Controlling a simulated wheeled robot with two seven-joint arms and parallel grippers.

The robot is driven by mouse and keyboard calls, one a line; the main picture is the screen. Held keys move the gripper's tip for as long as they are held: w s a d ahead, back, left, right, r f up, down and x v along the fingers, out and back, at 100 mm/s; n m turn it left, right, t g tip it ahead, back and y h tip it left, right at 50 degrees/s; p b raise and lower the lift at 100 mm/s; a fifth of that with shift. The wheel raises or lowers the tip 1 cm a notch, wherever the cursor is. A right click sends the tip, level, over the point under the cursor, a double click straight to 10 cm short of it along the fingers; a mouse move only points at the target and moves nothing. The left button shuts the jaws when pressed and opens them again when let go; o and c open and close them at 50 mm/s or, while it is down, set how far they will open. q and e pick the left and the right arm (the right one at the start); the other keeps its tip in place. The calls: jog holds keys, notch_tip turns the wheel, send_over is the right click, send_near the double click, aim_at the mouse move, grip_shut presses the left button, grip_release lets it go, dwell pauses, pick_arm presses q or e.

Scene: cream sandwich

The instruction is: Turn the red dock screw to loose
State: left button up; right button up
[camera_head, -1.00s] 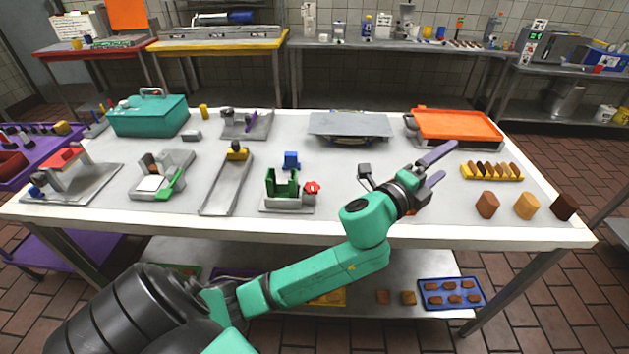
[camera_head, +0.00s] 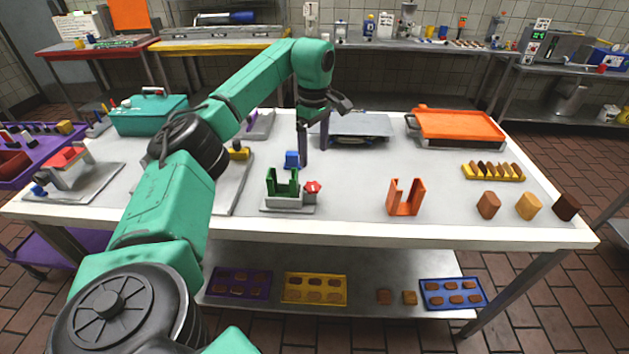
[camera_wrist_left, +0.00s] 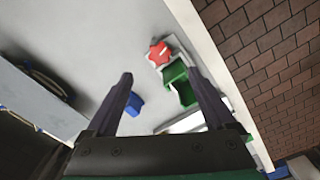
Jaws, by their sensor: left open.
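The red dock screw (camera_head: 312,187) is a small star-shaped knob on the right side of a green slotted dock (camera_head: 284,184) near the table's front edge. In the left wrist view the red screw (camera_wrist_left: 159,53) shows beyond the fingers, beside the green dock (camera_wrist_left: 181,84). My left gripper (camera_head: 313,158) points down above the table, behind the dock and near a small blue block (camera_head: 291,160). Its two dark fingers are apart, with nothing held, and they stand clear of the screw. The blue block also shows between the fingers in the left wrist view (camera_wrist_left: 134,103). My right gripper is out of view.
An orange U-shaped bracket (camera_head: 405,197) stands right of the dock. A grey plate (camera_head: 362,126) lies behind the gripper. An orange-topped tray (camera_head: 456,126) and a yellow rack (camera_head: 493,172) are at right. The table between dock and bracket is clear.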

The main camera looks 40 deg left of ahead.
aim_at(314, 186)
pick_arm(q)
notch_tip(314, 186, down, 10)
jog(key=shift+r+p, duration=0.1)
jog(key=shift+p, duration=0.55)
jog(key=shift+f, duration=0.4)
jog(key=c, duration=1.4)
